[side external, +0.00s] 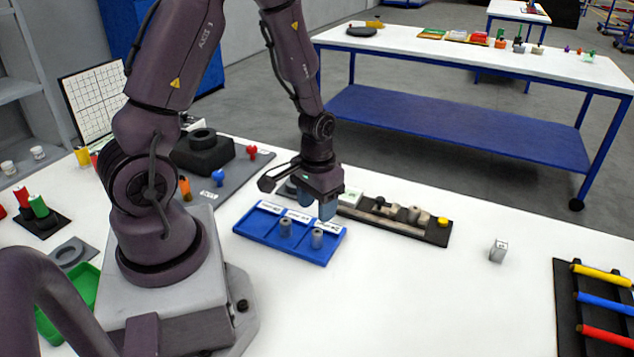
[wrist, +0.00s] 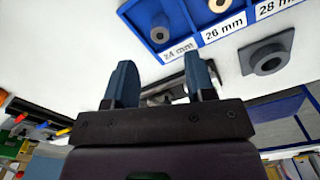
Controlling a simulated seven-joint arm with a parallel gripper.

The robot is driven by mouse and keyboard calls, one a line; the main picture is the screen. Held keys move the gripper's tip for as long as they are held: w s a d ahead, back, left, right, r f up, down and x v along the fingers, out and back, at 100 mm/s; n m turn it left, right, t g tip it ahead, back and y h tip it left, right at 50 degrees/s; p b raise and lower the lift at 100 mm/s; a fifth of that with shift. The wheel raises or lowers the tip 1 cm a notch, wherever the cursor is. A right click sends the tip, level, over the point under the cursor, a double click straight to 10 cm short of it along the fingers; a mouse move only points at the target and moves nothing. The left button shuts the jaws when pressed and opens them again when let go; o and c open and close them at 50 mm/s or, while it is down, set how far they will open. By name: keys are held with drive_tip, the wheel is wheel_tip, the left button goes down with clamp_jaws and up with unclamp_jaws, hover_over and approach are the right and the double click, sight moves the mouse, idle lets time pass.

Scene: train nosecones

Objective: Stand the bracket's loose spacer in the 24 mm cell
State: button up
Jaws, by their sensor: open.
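A blue tray (side external: 263,238) has three labelled cells. It shows at the top of the wrist view (wrist: 137,24), where the labels read 24, 26 and 28 mm. One grey spacer (wrist: 159,35) stands in the 24 mm cell, also visible in the side view (side external: 316,239). My gripper (wrist: 163,78) is open and empty, beyond the label edge of the tray, clear of both spacers. A grey block with a round hole (wrist: 268,60), possibly the bracket, lies beside the tray.
A dark narrow rack (side external: 400,228) with several small parts lies behind the tray. A small grey block (side external: 498,251) stands alone to the right. A black rack with coloured bars (side external: 590,310) is at the far right. The white table in front of the tray is clear.

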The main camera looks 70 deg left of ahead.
wheel_tip(320, 180, up, 6)
wheel_tip(320, 180, up, 12)
drive_tip(key=m+t, duration=0.3)
hover_over(317, 232)
drive_tip(key=s+d, duration=0.1)
drive_tip(key=d, duration=0.5)
drive_tip(key=s+d+r+m+t, duration=0.1)
drive_tip(key=s+d+r+t, duration=0.1)
drive_tip(key=s+d+r, duration=0.2)
wheel_tip(317, 232, up, 4)
drive_tip(key=shift+s+d+f+m+t, duration=0.2)
drive_tip(key=shift+s+d+m+t, duration=0.1)
drive_tip(key=shift+s, duration=0.8)
